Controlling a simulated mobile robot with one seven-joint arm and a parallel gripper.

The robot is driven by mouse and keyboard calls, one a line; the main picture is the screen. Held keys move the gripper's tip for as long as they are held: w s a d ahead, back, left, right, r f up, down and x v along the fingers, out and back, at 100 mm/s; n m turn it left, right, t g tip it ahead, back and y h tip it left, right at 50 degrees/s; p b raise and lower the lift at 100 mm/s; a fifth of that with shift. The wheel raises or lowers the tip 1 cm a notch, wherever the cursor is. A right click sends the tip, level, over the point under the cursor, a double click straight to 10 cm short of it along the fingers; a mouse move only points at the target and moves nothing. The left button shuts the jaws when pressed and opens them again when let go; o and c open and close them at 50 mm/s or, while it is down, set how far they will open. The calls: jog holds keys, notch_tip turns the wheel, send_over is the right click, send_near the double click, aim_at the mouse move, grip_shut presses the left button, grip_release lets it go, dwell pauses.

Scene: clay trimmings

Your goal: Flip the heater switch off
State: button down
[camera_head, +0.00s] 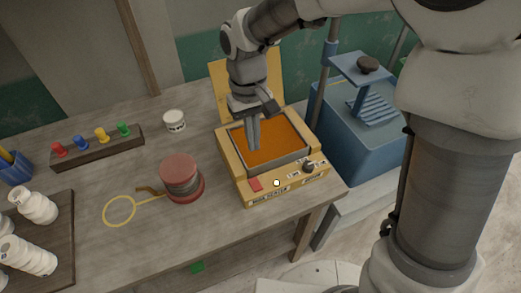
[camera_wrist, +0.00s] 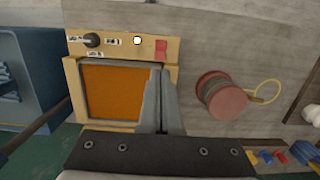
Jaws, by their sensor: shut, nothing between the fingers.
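The heater (camera_head: 228,160) is a yellow box with an open lid and an orange surface inside; it also shows in the wrist view (camera_wrist: 70,90). Its front panel carries a red switch (camera_head: 256,184), seen at the panel's right end in the wrist view (camera_wrist: 161,48). A round white light (camera_head: 276,183) and a black knob (camera_head: 308,167) share that panel. My gripper (camera_head: 254,147) is shut and empty, pointing down over the orange part, behind the switch. In the wrist view its fingertips (camera_wrist: 160,72) appear just below the switch, apart from it as far as I can tell.
A red spool (camera_head: 180,177) with a yellow loop (camera_head: 119,211) stands left of the heater. A white jar (camera_head: 174,121) and a rack of coloured pegs (camera_head: 95,143) are further back. A blue machine (camera_head: 365,135) stands to the right. White spools (camera_head: 37,207) lie at lower left.

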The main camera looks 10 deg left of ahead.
aim_at(259, 187)
jog(key=shift+d+p, duration=0.1)
jog(key=shift+p, duration=0.4)
jog(key=shift+f, duration=0.1)
jog(key=f, duration=0.4)
jog(key=s+f, duration=0.1)
jog(key=f, duration=0.4)
jog(key=d+f, duration=0.1)
jog(key=f, duration=0.3)
jog(key=shift+s+f+p, duration=0.3)
jog(key=shift+f, duration=0.1)
jog(key=shift+f, duration=0.1)
jog(key=shift+s+f+t+b, duration=0.15)
jog(key=shift+f+t+b, duration=0.2)
jog(key=shift+b, duration=0.7)
jog(key=shift+d+r, duration=0.1)
jog(key=shift+r, duration=0.15)
jog(key=shift+f, duration=0.1)
